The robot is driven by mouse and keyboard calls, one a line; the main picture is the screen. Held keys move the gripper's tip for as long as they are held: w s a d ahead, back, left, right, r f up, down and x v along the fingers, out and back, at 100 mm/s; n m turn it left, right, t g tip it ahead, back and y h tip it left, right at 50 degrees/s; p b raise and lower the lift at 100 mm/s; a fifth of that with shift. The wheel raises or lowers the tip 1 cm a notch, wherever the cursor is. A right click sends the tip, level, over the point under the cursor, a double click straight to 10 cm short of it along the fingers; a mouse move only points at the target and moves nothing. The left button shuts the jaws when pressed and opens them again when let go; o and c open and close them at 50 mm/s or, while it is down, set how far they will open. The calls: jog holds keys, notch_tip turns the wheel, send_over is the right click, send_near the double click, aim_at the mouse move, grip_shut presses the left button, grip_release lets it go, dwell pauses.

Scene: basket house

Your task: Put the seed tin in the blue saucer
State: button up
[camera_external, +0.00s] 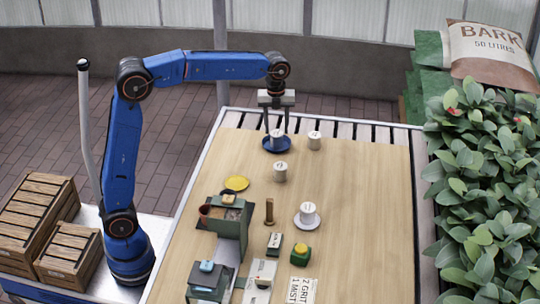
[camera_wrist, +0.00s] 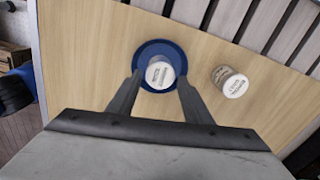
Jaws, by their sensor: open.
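The blue saucer (camera_external: 270,149) lies at the far end of the table; it also shows in the wrist view (camera_wrist: 143,50). A pale tin (camera_external: 277,138) stands upright in it, with a label I cannot read; it shows in the wrist view too (camera_wrist: 160,72). My gripper (camera_external: 278,132) is over the saucer, open, with its fingers apart on either side of this tin. A similar tin (camera_external: 314,140) stands just right of the saucer, also in the wrist view (camera_wrist: 232,84). Another (camera_external: 280,172) stands nearer. Which is the seed tin cannot be read.
A white saucer (camera_external: 298,220) holds another tin (camera_external: 308,211). A yellow saucer (camera_external: 236,183) is empty. A brown wooden peg (camera_external: 269,211), a green-and-yellow block (camera_external: 301,253), a sign (camera_external: 301,289) and green-grey apparatus (camera_external: 226,222) take up the near part. The table's right side is clear.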

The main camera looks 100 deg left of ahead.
aim_at(275, 134)
notch_tip(275, 134, up, 7)
jog(key=shift+r, duration=0.15)
jog(key=shift+s, duration=0.1)
jog(key=s+d+f+n+t, duration=0.1)
jog(key=s+d+n, duration=0.3)
jog(key=s+d, duration=0.45)
jog(key=s+d+f+n+t, duration=0.1)
jog(key=s+d+n, duration=0.35)
jog(key=d, duration=0.75)
jog(key=s+d+f+n+t, duration=0.1)
jog(key=s+d+f+n, duration=0.3)
jog(key=s, duration=0.6)
jog(key=s+d+f+n+t, duration=0.1)
jog(key=s+d+f+n, duration=0.2)
jog(key=s+d+f, duration=0.5)
jog(key=shift+s+f+n+t, duration=0.3)
jog(key=shift+s+f+n, duration=0.05)
jog(key=shift+s+f, duration=0.55)
